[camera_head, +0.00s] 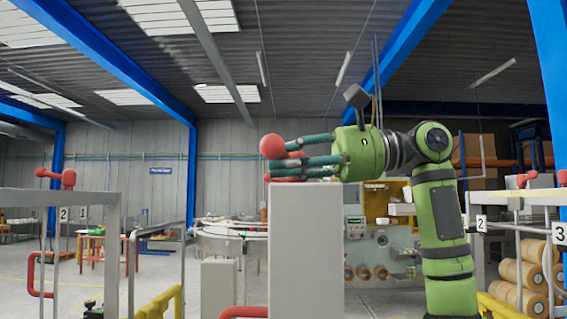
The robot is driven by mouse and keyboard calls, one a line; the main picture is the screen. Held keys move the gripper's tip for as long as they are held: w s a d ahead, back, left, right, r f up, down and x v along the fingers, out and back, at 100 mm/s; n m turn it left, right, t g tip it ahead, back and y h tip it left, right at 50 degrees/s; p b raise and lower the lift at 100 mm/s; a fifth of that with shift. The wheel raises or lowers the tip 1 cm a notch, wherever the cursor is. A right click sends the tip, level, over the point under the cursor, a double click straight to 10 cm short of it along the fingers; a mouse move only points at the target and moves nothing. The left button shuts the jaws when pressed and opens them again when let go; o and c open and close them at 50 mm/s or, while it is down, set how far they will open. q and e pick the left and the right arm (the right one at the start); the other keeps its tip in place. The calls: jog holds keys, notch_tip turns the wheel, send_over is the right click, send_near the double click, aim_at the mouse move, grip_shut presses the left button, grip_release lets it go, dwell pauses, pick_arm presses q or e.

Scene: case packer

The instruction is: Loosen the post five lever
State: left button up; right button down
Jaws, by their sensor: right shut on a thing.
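A red lever with a round ball knob (272,146) sits at the top of a wide grey post (305,250) in the middle of the view. No number shows on this side of the post. My right gripper (301,157), on a green arm from the right, has its dark green fingers around the lever just above the post top. It is shut on the lever, with the ball sticking out to the left past the fingers. The fingers hide part of the lever, so its clamp is hard to see. My left gripper is not in view.
Another red lever (68,178) sits on a grey frame at the left, near number plates 2 and 1. Plates 2 and 3 (559,234) stand at the right by stacked rolls (530,264). A machine panel (371,252) stands behind my right arm.

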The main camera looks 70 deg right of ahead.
dwell(0.3)
jog(key=c, duration=1.3)
grip_release()
jog(key=shift+w, duration=0.1)
jog(key=v, duration=1.1)
jog(key=shift+s+d, duration=0.1)
jog(key=shift+s, duration=0.3)
jog(key=shift+s, duration=0.1)
